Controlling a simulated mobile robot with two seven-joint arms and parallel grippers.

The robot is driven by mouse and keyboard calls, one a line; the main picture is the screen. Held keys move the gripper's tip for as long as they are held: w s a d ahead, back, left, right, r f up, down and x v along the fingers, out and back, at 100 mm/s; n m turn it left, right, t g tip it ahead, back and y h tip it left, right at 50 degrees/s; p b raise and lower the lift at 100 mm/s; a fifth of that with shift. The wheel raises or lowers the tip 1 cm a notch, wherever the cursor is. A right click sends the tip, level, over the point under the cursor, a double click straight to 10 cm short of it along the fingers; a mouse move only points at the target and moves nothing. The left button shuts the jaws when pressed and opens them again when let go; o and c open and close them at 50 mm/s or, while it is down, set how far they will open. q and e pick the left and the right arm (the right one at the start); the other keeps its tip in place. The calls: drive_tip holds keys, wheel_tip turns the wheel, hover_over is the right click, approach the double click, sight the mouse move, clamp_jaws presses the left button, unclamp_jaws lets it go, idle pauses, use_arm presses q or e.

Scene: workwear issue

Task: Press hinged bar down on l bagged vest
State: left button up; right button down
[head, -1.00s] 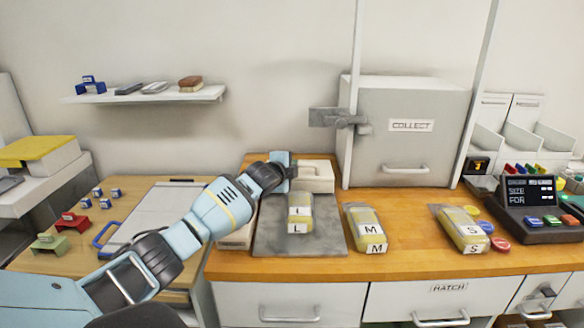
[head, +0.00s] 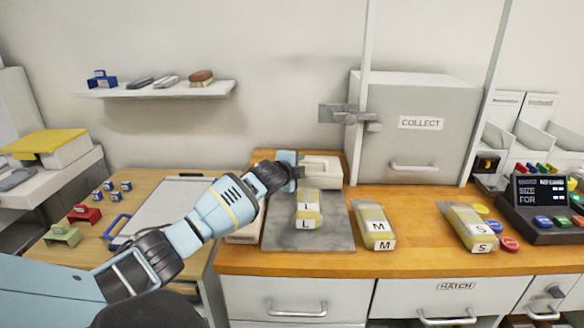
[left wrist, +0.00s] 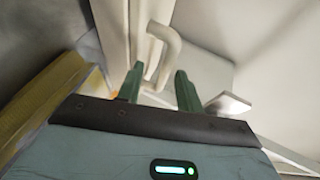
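The L bagged vest (head: 308,215), a yellow packet with a white L label, lies on a grey metal plate (head: 339,232) on the wooden counter. The white hinged bar (head: 324,171) is behind it at the plate's back edge. My left gripper (head: 299,172) is at the bar's left end. In the left wrist view, its two green fingers (left wrist: 160,88) stand apart. The bar's white looped handle (left wrist: 168,42) reaches between and just beyond them; I cannot tell whether they touch it. My right gripper is out of view.
Bagged vests M (head: 375,226) and S (head: 468,228) lie to the right on the counter. The grey COLLECT cabinet (head: 415,150) stands behind. A dark size terminal (head: 541,196) is far right.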

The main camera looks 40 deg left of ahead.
use_arm(q)
drive_tip(key=v, duration=0.6)
drive_tip(key=shift+r+p, duration=0.2)
drive_tip(key=shift+p, duration=0.2)
